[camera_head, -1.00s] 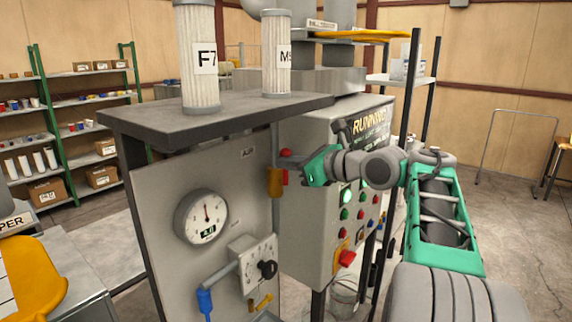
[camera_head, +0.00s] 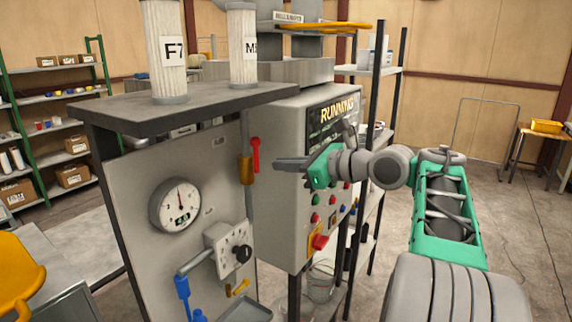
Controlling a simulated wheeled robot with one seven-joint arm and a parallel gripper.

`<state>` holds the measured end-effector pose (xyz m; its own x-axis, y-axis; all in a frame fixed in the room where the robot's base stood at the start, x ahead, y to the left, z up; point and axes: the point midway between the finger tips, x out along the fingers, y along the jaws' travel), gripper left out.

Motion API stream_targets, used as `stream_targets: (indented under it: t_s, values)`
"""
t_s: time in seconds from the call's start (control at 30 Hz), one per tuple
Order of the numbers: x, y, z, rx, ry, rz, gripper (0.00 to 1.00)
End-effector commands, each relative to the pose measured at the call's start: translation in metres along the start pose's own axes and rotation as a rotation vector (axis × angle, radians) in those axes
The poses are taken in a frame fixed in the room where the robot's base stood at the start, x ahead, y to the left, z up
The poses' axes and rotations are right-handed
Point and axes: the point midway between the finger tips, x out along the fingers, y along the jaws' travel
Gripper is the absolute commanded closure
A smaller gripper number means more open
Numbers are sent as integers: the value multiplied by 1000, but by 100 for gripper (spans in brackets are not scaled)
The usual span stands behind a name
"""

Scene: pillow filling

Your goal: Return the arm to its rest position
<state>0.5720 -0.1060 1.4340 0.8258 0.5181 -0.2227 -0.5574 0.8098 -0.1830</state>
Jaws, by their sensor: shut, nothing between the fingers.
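My gripper (camera_head: 280,163) is at the end of my arm, in front of the grey control box (camera_head: 278,215). It points left, its fingers are together, and nothing is held in it. My arm, with green and grey links, reaches in from the right and hides part of the box's button panel. The red valve handle (camera_head: 255,155) on the air line is just left of the fingertips, with a gap between them in the picture.
The panel with a pressure gauge (camera_head: 175,204) and a selector knob (camera_head: 243,254) stands left of the box. Filter cartridges (camera_head: 164,60) stand on the dark shelf (camera_head: 120,112). A shelf rack (camera_head: 393,95) stands behind the box. Open floor (camera_head: 510,230) lies to the right.

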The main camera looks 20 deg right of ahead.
Motion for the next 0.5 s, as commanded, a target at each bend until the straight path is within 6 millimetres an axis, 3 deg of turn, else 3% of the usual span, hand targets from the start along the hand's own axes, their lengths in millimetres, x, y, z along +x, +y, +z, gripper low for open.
stream_targets:
  t_s: [0.17, 0.27, 0.37, 0.5]
  values:
    - [0, 0, 0, -20, 0, -1, 100]
    - [-1, -1, -1, -159, 2, -1, 100]
    - [-1, 1, -9, -455, 34, 15, 100]
    - [-5, -21, -46, -955, 178, 31, 100]
